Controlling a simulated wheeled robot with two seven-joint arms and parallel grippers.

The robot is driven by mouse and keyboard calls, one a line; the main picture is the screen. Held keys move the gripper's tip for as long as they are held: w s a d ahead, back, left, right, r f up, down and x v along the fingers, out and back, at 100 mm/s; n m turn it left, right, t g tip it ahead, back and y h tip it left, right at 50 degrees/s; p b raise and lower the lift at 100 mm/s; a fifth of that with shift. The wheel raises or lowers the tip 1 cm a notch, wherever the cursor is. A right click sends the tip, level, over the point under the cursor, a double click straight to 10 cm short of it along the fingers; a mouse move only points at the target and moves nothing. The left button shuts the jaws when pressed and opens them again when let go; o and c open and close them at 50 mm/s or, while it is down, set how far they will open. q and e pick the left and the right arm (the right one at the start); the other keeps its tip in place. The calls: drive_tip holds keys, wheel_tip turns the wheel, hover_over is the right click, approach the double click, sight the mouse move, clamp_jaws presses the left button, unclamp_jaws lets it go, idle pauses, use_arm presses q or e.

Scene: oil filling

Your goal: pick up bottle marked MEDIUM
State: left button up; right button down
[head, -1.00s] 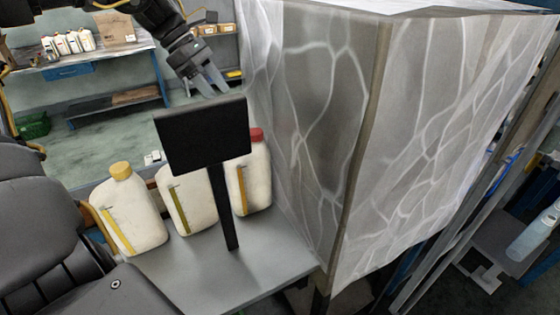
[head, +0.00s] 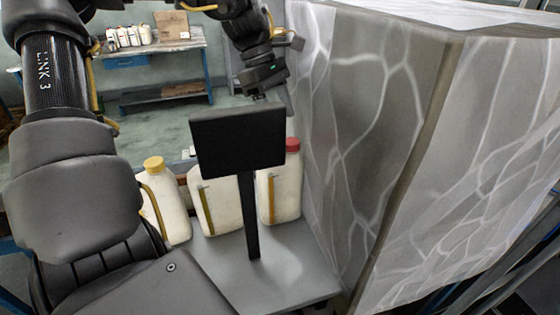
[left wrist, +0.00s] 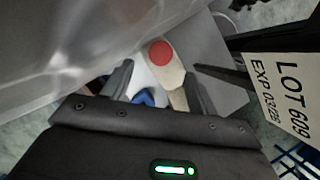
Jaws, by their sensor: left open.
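Three cream bottles with yellow side stripes stand upright on a grey table (head: 285,272). The left one (head: 170,212) has a yellow cap, the middle one (head: 212,210) has its cap hidden by a black panel, and the right one (head: 284,192) has a red cap. No MEDIUM marking is readable. My left gripper (head: 259,98) is above and behind the panel, near the red-capped bottle; its fingertips are mostly hidden. In the left wrist view its fingers (left wrist: 160,88) are open and empty, with the red cap (left wrist: 160,52) beyond them. My right gripper is out of view.
The black panel (head: 238,140) on a post stands in front of the bottles. Its other side reads LOT 609, EXP 03/26 in the left wrist view (left wrist: 288,95). A large veined translucent enclosure (head: 360,130) borders the bottles on the right. A back bench (head: 150,62) holds bottles and a box.

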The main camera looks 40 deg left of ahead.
sight(290, 140)
use_arm(q)
drive_tip(key=shift+p+x, duration=0.7)
drive_tip(key=shift+x, duration=1.95)
drive_tip(key=shift+c, duration=0.5)
drive_tip(key=shift+r, duration=0.1)
clamp_jaws()
